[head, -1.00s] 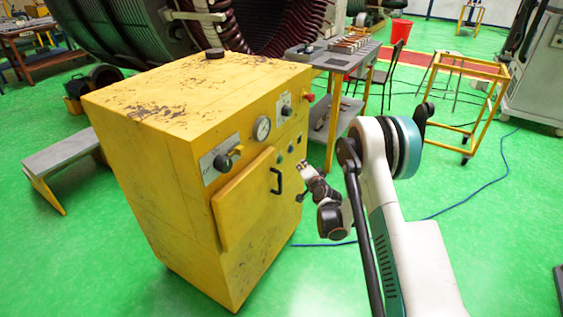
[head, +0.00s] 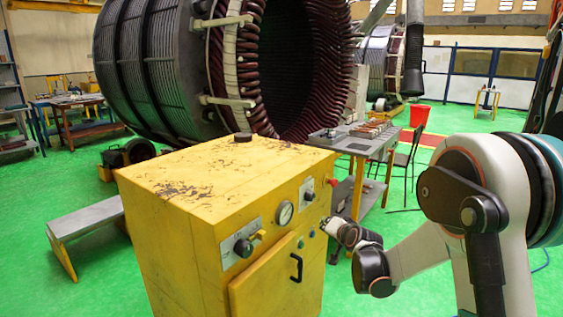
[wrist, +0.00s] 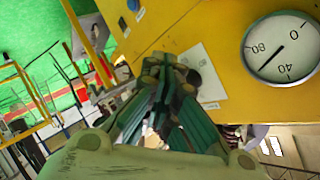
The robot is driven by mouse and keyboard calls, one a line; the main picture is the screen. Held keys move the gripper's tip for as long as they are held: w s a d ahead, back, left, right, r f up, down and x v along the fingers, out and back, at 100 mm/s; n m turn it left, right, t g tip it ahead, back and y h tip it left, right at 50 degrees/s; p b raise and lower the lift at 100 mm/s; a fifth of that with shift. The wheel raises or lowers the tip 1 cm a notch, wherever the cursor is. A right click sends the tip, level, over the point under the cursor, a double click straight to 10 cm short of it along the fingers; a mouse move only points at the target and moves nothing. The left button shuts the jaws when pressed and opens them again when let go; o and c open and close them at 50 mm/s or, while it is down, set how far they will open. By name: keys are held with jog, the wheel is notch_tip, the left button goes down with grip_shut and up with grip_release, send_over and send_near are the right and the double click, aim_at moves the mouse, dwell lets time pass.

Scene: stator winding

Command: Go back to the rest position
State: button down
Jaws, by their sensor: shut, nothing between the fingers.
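My gripper (wrist: 168,90) is shut and empty in the wrist view, its two fingers together in front of the yellow cabinet (wrist: 215,30). In the head view my gripper (head: 332,226) shows small beside the right front edge of the yellow cabinet (head: 190,240). Behind the fingers in the wrist view is a dark knob (wrist: 203,72) on a pale plate, partly hidden. Whether the fingertips touch it I cannot tell. A round gauge (wrist: 281,48) is to the right of the fingers.
In the head view the cabinet door has a black handle (head: 296,268). A grey worktable (head: 350,143) stands behind the cabinet, with a black chair (head: 410,150) beside it. A grey bench (head: 85,218) is at left. A large stator (head: 160,70) fills the back. Green floor is open at left.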

jog(key=s+r+n+g+h, duration=0.1)
jog(key=s+r+n, duration=0.1)
jog(key=s+r, duration=0.6)
jog(key=s+r+n+g, duration=0.1)
jog(key=s+r+g, duration=0.15)
jog(key=s, duration=0.95)
jog(key=s+d+f+n+g+h, duration=0.1)
jog(key=s+d, duration=0.1)
jog(key=s, duration=1.1)
jog(key=s+d+f+n+g+h, duration=0.1)
jog(key=s+d+n, duration=0.1)
jog(key=s, duration=1)
jog(key=shift+s+d, duration=0.25)
jog(key=shift+s, duration=0.1)
jog(key=shift+f, duration=0.1)
